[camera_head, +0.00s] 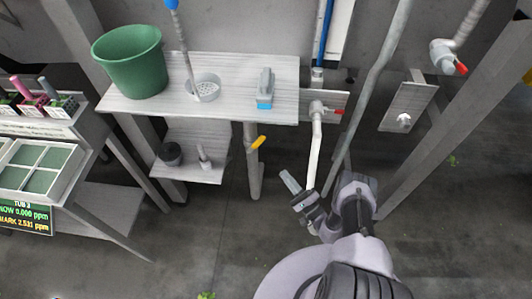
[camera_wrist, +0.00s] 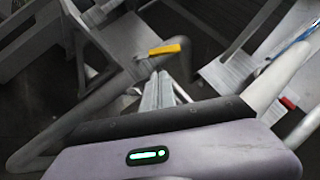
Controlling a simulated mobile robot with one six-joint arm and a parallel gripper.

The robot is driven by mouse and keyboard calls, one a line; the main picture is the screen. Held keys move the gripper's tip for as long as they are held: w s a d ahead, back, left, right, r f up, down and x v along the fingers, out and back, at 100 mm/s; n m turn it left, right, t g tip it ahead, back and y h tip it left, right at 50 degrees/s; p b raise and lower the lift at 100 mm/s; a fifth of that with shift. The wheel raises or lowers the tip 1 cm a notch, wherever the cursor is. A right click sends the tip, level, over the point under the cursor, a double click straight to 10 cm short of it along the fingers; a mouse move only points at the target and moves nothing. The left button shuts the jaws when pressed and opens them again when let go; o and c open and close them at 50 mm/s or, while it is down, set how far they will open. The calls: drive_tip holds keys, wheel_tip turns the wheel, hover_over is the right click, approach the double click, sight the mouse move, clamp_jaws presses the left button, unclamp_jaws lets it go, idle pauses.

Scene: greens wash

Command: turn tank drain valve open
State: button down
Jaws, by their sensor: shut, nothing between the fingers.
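A yellow valve handle (camera_head: 258,142) sits on a thick grey vertical pipe (camera_head: 252,175) under the white shelf; nothing labels it as the tank drain valve. The wrist view shows the yellow handle (camera_wrist: 165,49) just beyond my fingers, sticking out sideways from the pipe. My gripper (camera_head: 286,176) is below and to the right of the handle in the head view. In the wrist view my gripper (camera_wrist: 163,78) has its fingers together and empty. I see a gap in the picture between fingertips and handle, and cannot tell the exact depth.
The white shelf (camera_head: 230,72) holds a green bucket (camera_head: 132,65), a drain cup (camera_head: 206,90) and a blue-grey item (camera_head: 265,88). A red-handled valve (camera_head: 318,108) and white pipe (camera_head: 314,150) stand right of the handle. A lower shelf (camera_head: 190,170) is left. Open floor lies below.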

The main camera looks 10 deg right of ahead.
drive_tip(key=d+m+t+h, duration=0.1)
drive_tip(key=d+h, duration=0.1)
drive_tip(key=b, duration=0.4)
approach(258, 144)
drive_tip(key=w+d, duration=0.3)
drive_tip(key=w, duration=0.2)
drive_tip(key=a+r, duration=0.1)
drive_tip(key=w+a+r, duration=0.1)
drive_tip(key=a, duration=0.1)
drive_tip(key=shift+w+a+m+b, duration=0.1)
drive_tip(key=shift+a+m+b, duration=0.05)
drive_tip(key=shift+m+b, duration=0.2)
drive_tip(key=n+g+p, duration=0.1)
drive_tip(key=a+r+n+g+p, duration=0.1)
drive_tip(key=n, duration=0.1)
drive_tip(key=r+n+g+p, duration=0.1)
drive_tip(key=shift+w+a+r+p, duration=0.1)
drive_tip(key=shift+w+a+p, duration=0.15)
drive_tip(key=shift+a+p, duration=0.05)
drive_tip(key=shift+w+a+r+p, duration=0.15)
drive_tip(key=shift+a+r+p, duration=0.05)
drive_tip(key=shift+a, duration=0.25)
drive_tip(key=shift+w+a+r+p, duration=0.2)
drive_tip(key=shift+a+r, duration=0.05)
drive_tip(key=shift+a, duration=0.25)
